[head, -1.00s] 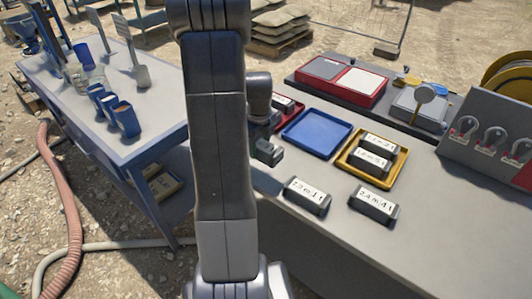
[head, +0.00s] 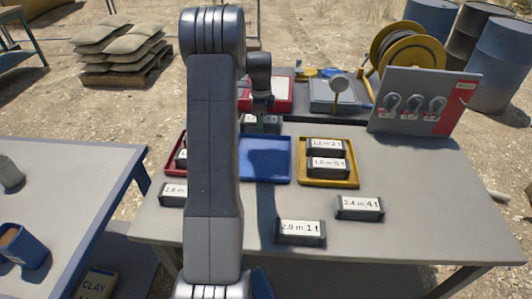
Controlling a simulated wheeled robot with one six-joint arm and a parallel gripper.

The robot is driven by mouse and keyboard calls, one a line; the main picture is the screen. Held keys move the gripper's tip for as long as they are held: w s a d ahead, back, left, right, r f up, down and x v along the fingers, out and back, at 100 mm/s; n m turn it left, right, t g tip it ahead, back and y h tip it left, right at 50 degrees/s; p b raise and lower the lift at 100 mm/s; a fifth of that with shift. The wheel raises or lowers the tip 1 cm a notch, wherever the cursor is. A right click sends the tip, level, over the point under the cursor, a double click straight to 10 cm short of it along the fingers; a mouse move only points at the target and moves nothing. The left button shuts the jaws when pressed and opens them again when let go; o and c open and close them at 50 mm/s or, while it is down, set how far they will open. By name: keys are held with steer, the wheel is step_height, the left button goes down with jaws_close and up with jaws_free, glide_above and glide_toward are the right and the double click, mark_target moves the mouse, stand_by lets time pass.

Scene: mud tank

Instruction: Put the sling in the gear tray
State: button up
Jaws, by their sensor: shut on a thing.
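My gripper (head: 262,103) is shut on a dark sling pack (head: 262,124) with a pale label, held over the back edge of the empty blue tray (head: 265,170). My arm hides part of it, and its label is not readable. A yellow tray (head: 330,184) to the right holds two sling packs (head: 328,167). A red tray (head: 170,166) to the left, partly behind my arm, holds at least one pack (head: 181,159). None of the trays shows a name.
Loose packs lie on the grey table: one marked 2.0 m (head: 301,233), one 2.4 m (head: 359,208), one 2.8 m (head: 172,194). A shackle board (head: 420,103) stands at the back right. A second table (head: 75,180) is at left.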

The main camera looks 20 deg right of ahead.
steer(key=shift+w+d, duration=0.15)
steer(key=shift+d, duration=0.25)
steer(key=shift+d+f, duration=0.1)
steer(key=shift+f, duration=0.3)
steer(key=shift+f+p, duration=0.8)
steer(key=shift+f, duration=3.9)
steer(key=o, duration=1.2)
step_height(320, 180, up, 12)
steer(key=shift+r+b, duration=0.15)
steer(key=shift+b, duration=0.55)
